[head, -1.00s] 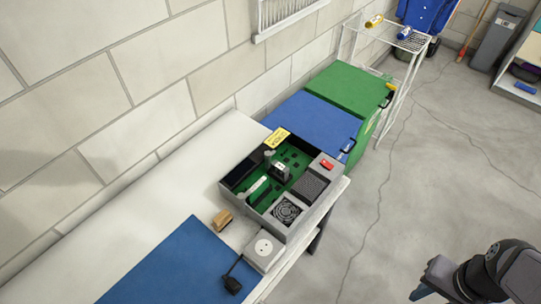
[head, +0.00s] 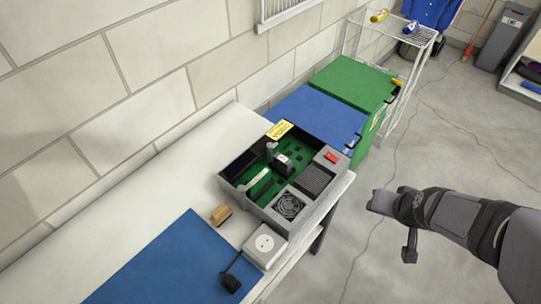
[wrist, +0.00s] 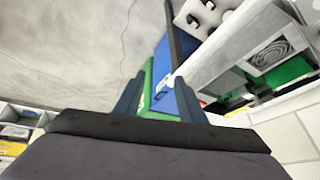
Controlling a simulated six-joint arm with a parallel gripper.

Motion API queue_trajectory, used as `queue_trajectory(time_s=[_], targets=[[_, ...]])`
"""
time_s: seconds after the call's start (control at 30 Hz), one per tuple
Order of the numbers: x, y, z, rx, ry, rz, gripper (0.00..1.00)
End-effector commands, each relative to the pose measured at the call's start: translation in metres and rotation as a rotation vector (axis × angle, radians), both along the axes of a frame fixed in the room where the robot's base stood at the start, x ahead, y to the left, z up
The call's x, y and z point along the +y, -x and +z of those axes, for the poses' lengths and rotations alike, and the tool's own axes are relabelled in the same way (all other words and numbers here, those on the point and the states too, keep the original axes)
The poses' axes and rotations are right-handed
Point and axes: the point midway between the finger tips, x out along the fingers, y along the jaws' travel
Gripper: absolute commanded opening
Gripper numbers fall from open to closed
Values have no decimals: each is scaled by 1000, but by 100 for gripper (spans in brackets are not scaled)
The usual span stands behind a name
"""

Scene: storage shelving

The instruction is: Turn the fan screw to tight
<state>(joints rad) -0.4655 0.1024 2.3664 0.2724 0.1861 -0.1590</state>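The open grey case (head: 262,217) sits on the white bench, with a green circuit board (head: 262,186) inside. The fan (head: 289,205) is a dark round grille at the case's front corner; it also shows in the wrist view (wrist: 270,53) at the upper right. The fan screw is too small to make out. My gripper (head: 376,202) is over the floor to the right of the bench, clear of the case. In the wrist view my gripper (wrist: 159,96) has its two fingers apart with nothing held between them.
A white socket box (head: 264,246) with a black plug (head: 231,284) stands in front of the case. A wooden block (head: 221,214) and a blue mat (head: 165,268) lie on the bench. Blue (head: 315,118) and green bins (head: 352,84) stand behind. The floor at right is open.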

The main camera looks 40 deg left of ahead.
Motion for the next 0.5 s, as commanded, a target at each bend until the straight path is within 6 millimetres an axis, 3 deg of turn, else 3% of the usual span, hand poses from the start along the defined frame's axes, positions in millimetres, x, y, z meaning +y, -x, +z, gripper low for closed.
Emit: queue_trajectory(time_s=[0.03,0.1,0.3,0.4,0.5], targets=[[37,-5,-15,-56,-27,56,36],[84,-13,-19,-146,-70,113,36],[206,-2,-25,-379,-185,237,36],[251,14,-26,-472,-229,274,36],[282,31,-25,-544,-263,298,36]])
